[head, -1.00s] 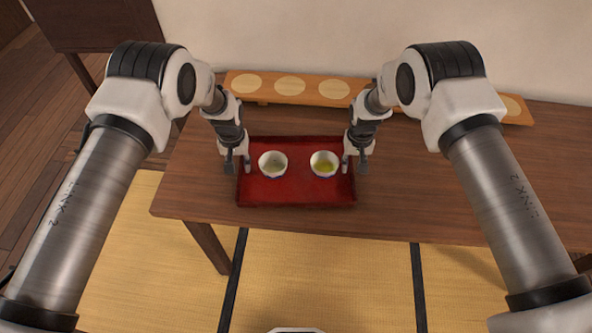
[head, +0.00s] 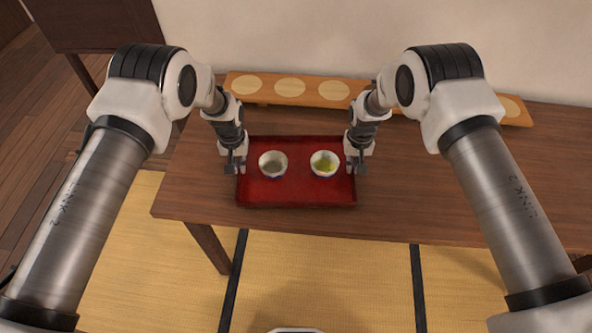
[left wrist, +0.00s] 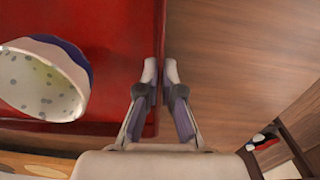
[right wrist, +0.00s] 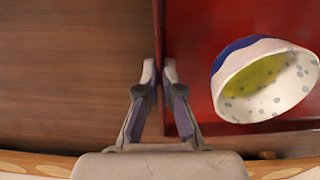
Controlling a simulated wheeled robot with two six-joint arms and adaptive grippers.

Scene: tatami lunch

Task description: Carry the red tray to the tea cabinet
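The red tray (head: 297,194) lies flat on the low wooden table, with two cups standing on it. My right gripper (head: 357,168) is shut on the right rim in the same way, as the right wrist view (right wrist: 159,75) shows. A dark wooden piece of furniture (head: 95,22), perhaps the tea cabinet, stands at the far left.
The table (head: 440,200) is bare to the right of the tray. A raised wooden board (head: 312,92) with pale round spots runs along its back by the wall. Tatami (head: 320,280) lies in front and wooden floor (head: 40,130) to the left.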

